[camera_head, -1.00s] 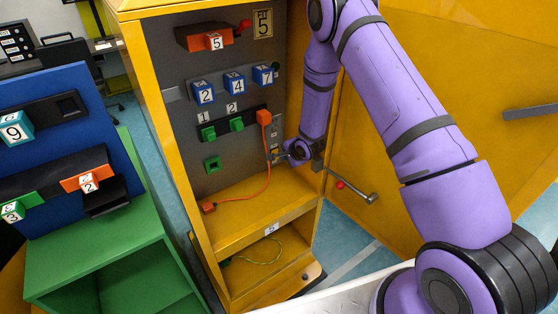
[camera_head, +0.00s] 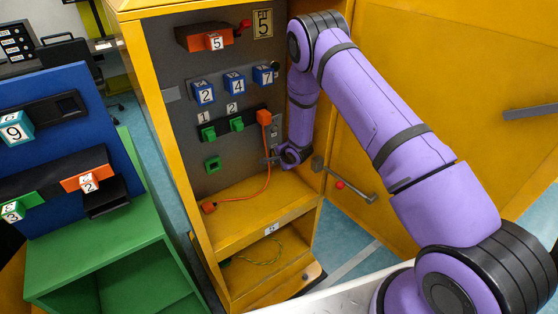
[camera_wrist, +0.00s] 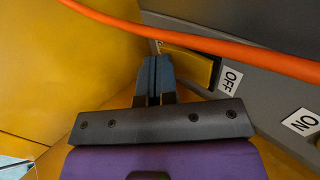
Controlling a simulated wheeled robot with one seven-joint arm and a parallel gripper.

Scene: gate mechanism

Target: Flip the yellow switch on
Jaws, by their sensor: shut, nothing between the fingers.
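The yellow switch (camera_wrist: 188,64) shows in the wrist view as a yellow lever in a dark slot of a grey plate, at the OFF label (camera_wrist: 230,79). The ON label (camera_wrist: 303,122) is farther right along the plate. My gripper (camera_wrist: 154,62) is shut and empty, with its fingertips at the left end of the yellow lever; I cannot tell whether they touch it. In the head view my gripper (camera_head: 270,158) is by the lower part of the grey switch plate (camera_head: 273,133), and the lever is too small to make out there.
An orange cable (camera_wrist: 205,42) crosses just above the fingers and runs down beside the switch plate in the head view. The yellow cabinet wall (camera_wrist: 95,75) is close on the left. The open cabinet door, with a handle (camera_head: 352,187), stands to the right.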

